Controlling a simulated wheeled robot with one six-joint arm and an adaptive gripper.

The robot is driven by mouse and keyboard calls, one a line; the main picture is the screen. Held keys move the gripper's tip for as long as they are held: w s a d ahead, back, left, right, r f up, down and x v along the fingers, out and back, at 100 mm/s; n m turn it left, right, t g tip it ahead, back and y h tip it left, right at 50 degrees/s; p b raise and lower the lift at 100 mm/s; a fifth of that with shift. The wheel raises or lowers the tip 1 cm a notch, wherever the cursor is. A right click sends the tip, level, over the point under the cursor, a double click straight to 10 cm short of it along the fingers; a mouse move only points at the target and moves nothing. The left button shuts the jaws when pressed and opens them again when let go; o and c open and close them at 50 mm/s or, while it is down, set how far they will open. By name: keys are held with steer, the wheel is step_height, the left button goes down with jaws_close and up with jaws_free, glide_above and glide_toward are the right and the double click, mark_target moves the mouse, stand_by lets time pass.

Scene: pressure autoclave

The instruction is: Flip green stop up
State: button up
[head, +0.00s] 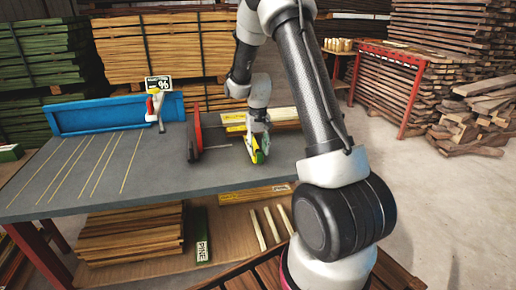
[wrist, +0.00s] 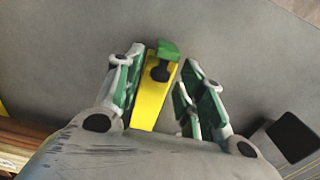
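In the wrist view, the green stop (wrist: 168,50) is a small green piece at the far end of a yellow bar (wrist: 150,105), with a dark round knob (wrist: 160,73) just below it. My gripper (wrist: 162,62) is open, with one green-padded finger on each side of the bar. The left finger lies close along the bar's edge; I cannot tell whether it touches. A gap shows on the right. In the head view, my gripper (head: 257,143) points down low over the grey table (head: 130,175), right of its middle. The stop cannot be told apart from the finger pads there.
A red upright part (head: 195,133) stands on the table left of my gripper. A blue fence (head: 100,115) runs along the table's back left, with a yellow and white device (head: 155,104) at its right end. Timber stacks (head: 165,45) stand behind.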

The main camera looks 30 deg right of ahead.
steer(key=shift+c, duration=0.3)
jaws_close()
steer(key=shift+w+f+g, duration=0.15)
steer(key=shift+w+g, duration=0.15)
steer(key=shift+g, duration=0.3)
steer(key=shift+o, duration=0.3)
jaws_free()
step_height(320, 180, up, 12)
steer(key=w, duration=0.1)
steer(key=shift+d, duration=0.25)
steer(key=shift+w, duration=0.1)
